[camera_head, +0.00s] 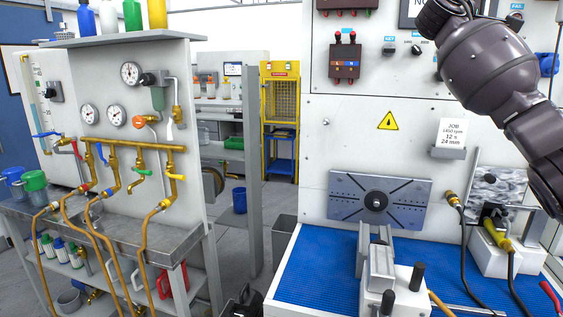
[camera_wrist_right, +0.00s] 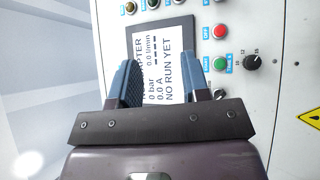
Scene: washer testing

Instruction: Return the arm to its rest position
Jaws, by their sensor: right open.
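My right arm (camera_head: 490,70) comes in from the right edge of the head view and reaches up across the test panel. Its gripper is outside the head view. In the right wrist view, my right gripper (camera_wrist_right: 161,68) is open, with two blue fingers apart and nothing between them. It is in front of a panel display (camera_wrist_right: 165,60) with text and zero readings. The fingers overlap the display in the picture; I cannot tell how far they are from it. My left gripper does not show.
The panel carries a red button (camera_wrist_right: 219,31), a green button (camera_wrist_right: 220,63) and a black knob (camera_wrist_right: 252,62). Below my arm are a slotted plate (camera_head: 345,190), a blue mat (camera_head: 315,270), a metal vise (camera_head: 378,265) and hoses. A valve rack (camera_head: 165,215) stands at left.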

